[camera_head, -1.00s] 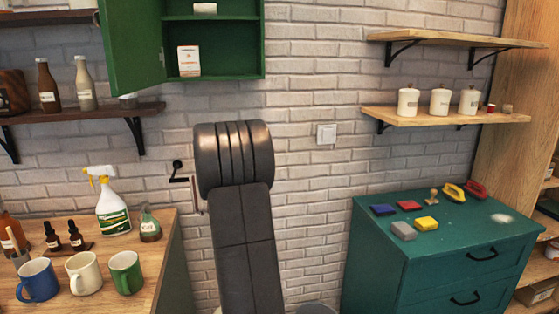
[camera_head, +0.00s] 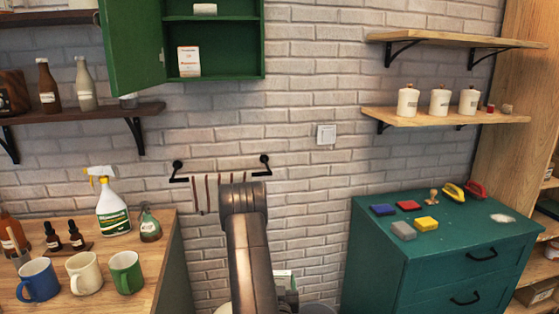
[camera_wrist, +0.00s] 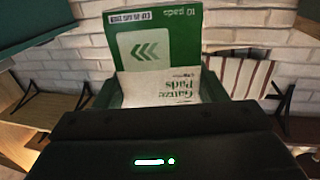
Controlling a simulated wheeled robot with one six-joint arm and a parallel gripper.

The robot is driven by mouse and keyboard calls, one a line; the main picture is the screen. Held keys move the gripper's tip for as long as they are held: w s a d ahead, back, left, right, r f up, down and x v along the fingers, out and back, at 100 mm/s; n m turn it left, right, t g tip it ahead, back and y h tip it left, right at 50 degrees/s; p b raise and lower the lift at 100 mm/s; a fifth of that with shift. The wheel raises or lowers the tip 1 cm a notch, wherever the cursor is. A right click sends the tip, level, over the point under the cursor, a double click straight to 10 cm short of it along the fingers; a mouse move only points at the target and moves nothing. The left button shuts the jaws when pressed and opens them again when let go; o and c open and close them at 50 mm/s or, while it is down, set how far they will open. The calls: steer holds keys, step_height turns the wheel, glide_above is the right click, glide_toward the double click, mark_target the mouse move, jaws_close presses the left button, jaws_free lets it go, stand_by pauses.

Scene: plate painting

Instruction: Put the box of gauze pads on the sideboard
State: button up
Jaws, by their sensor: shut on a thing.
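The box of gauze pads (camera_wrist: 152,50) is green and white and fills the upper middle of the wrist view, its printed faces toward the camera. My gripper (camera_wrist: 160,98) is shut on it. In the head view, a small white and green part of the box (camera_head: 284,275) shows low in the middle; my arm hides the rest. The fingertips are hidden in the head view. The teal sideboard (camera_head: 385,255) with drawers stands at the right, apart from the box.
Blue, red, grey and yellow blocks, a stamp (camera_head: 433,196) and yellow and red handled things sit on the sideboard. A wall shelf (camera_head: 420,119) with white canisters hangs above it. A wooden counter (camera_head: 150,275) with mugs and bottles stands left. An open green cabinet (camera_head: 226,49) hangs above.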

steer(key=s+f, duration=0.4)
steer(key=f, duration=0.2)
steer(key=shift+s, duration=0.4)
steer(key=shift+d, duration=0.1)
